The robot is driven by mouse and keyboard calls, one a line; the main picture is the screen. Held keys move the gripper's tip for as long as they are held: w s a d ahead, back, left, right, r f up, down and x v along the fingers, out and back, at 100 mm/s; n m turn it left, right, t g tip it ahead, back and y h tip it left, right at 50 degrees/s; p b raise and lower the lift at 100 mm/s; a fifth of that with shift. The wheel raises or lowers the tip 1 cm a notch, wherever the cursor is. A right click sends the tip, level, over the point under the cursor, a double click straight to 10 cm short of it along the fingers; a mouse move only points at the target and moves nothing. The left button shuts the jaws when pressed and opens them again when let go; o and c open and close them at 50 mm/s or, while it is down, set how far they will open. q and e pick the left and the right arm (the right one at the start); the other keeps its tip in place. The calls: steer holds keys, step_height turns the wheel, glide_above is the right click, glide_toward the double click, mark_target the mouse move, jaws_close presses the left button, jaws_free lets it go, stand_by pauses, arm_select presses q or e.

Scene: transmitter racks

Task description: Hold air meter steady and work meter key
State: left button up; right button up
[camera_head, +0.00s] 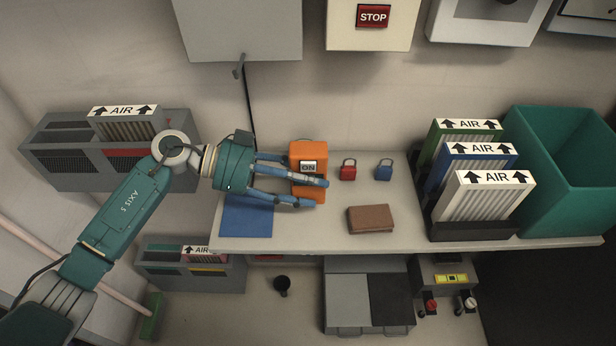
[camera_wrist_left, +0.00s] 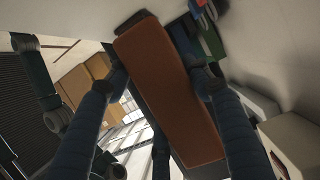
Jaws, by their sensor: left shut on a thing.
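The orange air meter (camera_head: 309,152) stands on the grey shelf (camera_head: 330,239). Its small display reads ON. My left gripper (camera_head: 304,184) reaches in from the left and is shut on the meter, with blue fingers around its sides and across its front. In the left wrist view the meter's orange-brown casing (camera_wrist_left: 170,90) sits between the fingers (camera_wrist_left: 160,95). A finger covers the lower part of the meter's face, and I cannot make out the key. My right gripper is not in view.
A red padlock (camera_head: 348,172), a blue padlock (camera_head: 384,172) and a brown wallet-like block (camera_head: 371,219) lie right of the meter. A blue mat (camera_head: 246,217) is at left. Upright AIR filters (camera_head: 484,205) and a green bin (camera_head: 548,190) fill the right end.

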mark_target(308, 197)
arm_select(q)
steer(key=shift+f+b, duration=0.7)
steer(key=shift+f, duration=1.65)
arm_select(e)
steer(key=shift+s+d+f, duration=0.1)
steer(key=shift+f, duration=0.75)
arm_select(q)
steer(key=shift+f, duration=0.2)
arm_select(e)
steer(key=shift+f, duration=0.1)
arm_select(q)
steer(key=shift+a+f, duration=0.1)
steer(key=shift+f, duration=0.3)
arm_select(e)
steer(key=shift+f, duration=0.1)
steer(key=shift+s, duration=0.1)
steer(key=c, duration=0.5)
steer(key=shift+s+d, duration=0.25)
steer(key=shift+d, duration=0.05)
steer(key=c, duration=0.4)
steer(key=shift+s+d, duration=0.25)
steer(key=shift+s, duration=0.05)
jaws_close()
